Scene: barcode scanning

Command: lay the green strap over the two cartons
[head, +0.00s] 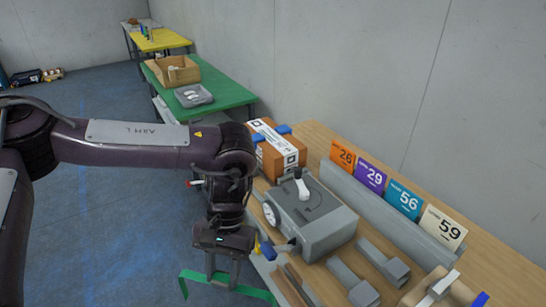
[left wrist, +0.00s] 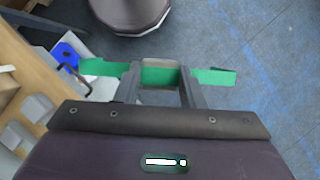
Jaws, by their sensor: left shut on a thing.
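My left gripper (head: 228,280) hangs low beside the near table's left edge, pointing down and shut on the green strap (head: 258,293). In the left wrist view the strap (left wrist: 215,77) crosses between the fingers (left wrist: 162,84), with the floor beyond. An orange-brown carton (head: 290,153) with white labels stands at the table's far left, well beyond the gripper. A tan box (head: 455,295) is cut off at the lower right; I cannot tell whether it is the second carton. My right gripper is out of view.
A grey machine (head: 325,235) with a lever and dial stands on the wooden table (head: 315,139), near my left arm. Grey blocks (head: 385,262) lie in front. Numbered cards (head: 403,200) line a rail at the back. A green table (head: 222,92) stands beyond. Blue floor is open at left.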

